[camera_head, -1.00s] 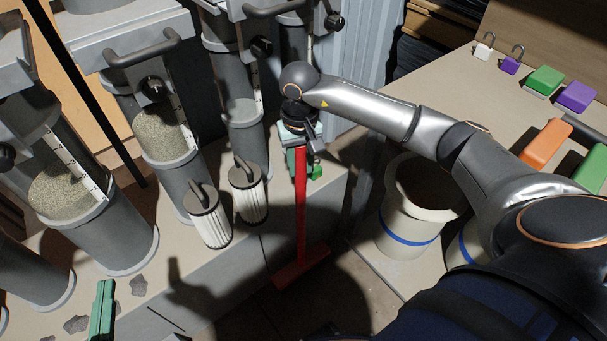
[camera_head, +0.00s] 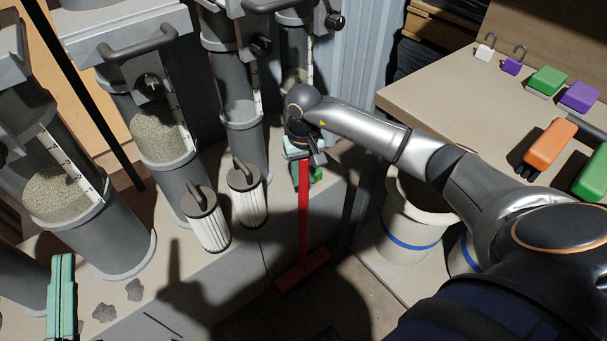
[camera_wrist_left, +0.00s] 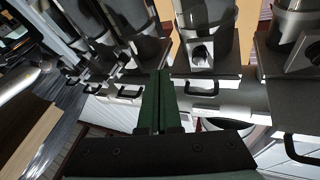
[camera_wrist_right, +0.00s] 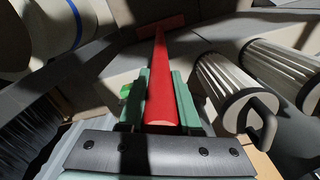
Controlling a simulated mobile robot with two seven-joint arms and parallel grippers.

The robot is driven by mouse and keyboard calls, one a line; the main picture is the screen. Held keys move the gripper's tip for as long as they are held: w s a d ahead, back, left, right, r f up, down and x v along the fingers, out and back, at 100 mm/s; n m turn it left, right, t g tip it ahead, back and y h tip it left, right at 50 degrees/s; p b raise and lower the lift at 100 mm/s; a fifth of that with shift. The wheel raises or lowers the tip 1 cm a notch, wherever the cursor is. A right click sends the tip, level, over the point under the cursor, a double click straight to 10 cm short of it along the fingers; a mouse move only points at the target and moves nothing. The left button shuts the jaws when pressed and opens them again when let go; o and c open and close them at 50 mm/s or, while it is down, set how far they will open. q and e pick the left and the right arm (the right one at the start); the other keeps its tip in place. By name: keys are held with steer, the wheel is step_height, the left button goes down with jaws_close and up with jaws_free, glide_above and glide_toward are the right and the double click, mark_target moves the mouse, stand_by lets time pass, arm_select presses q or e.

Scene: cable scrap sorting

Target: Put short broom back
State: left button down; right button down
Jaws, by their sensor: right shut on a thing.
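The short broom (camera_head: 303,215) is red, with a long straight handle and a wide red head at its lower end near the floor. In the head view it hangs nearly upright below my right gripper (camera_head: 303,172). In the right wrist view the broom handle (camera_wrist_right: 160,95) runs between the two green fingers of my right gripper (camera_wrist_right: 160,100), which is shut on it near its end. My left gripper (camera_head: 62,295) shows at the lower left of the head view. In the left wrist view its green fingers (camera_wrist_left: 158,100) lie close together with nothing between them.
Grey cylinders with granules (camera_head: 160,135) stand at the left. Two pleated filters (camera_head: 207,218) stand on the bench edge beside the broom. A white bucket with a blue band (camera_head: 410,228) stands right. A table (camera_head: 450,90) holds padlocks and coloured blocks. A green object (camera_head: 316,177) is behind the handle.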

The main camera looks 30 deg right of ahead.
arm_select(q)
steer(key=shift+s+r, duration=0.15)
steer(key=shift+r, duration=0.25)
arm_select(e)
steer(key=shift+f, duration=0.1)
steer(key=c, duration=0.6)
jaws_free()
arm_select(q)
steer(key=shift+r, duration=0.3)
